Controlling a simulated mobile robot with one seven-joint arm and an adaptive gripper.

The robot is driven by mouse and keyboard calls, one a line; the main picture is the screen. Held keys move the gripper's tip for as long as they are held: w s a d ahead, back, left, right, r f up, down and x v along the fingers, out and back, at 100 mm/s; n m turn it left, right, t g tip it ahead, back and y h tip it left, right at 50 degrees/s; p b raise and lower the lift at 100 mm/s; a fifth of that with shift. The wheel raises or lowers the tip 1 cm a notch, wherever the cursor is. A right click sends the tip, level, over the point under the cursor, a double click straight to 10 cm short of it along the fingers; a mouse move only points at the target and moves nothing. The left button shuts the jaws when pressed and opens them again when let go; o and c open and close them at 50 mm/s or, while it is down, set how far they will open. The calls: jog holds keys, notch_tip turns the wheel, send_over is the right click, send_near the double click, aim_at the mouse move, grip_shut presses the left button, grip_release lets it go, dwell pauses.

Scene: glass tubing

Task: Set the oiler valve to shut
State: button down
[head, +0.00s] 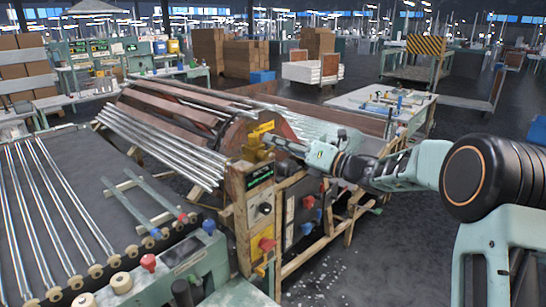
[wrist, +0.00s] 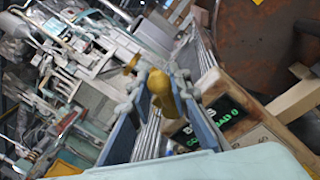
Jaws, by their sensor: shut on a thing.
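The oiler valve (head: 256,148) is a yellow fitting on top of the wooden frame post, beside the large rusty drum, in the head view. My gripper (head: 283,144) reaches it from the right and covers part of it. In the wrist view, the yellow valve handle (wrist: 161,88) sits between the two fingertips of my gripper (wrist: 160,97), which is shut on it. A small yellow piece (wrist: 131,64) sticks out to the left of the fingertips. The exact angle of the handle is hard to tell.
Glass tubes (head: 165,145) lie left of the drum. A tube conveyor (head: 60,215) stands at the left. A bench (head: 350,98) stands behind my arm.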

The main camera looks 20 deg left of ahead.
jog(key=shift+w+d+f+m+t+b, duration=0.25)
jog(key=shift+f+m+b, duration=0.4)
jog(key=shift+m+b, duration=0.9)
jog(key=shift+w+f+m+t+b, duration=0.35)
jog(key=shift+f+m+b, duration=0.35)
jog(key=shift+m, duration=1.55)
jog(key=shift+w+d+f+m+t+b, duration=0.2)
jog(key=shift+f+m+t+b, duration=0.3)
jog(key=shift+m+b, duration=1.1)
jog(key=shift+f+m+p, duration=0.1)
jog(key=shift+m+p, duration=0.2)
jog(key=shift+m, duration=0.2)
jog(key=c, duration=1.8)
grip_release()
jog(key=shift+o, duration=0.2)
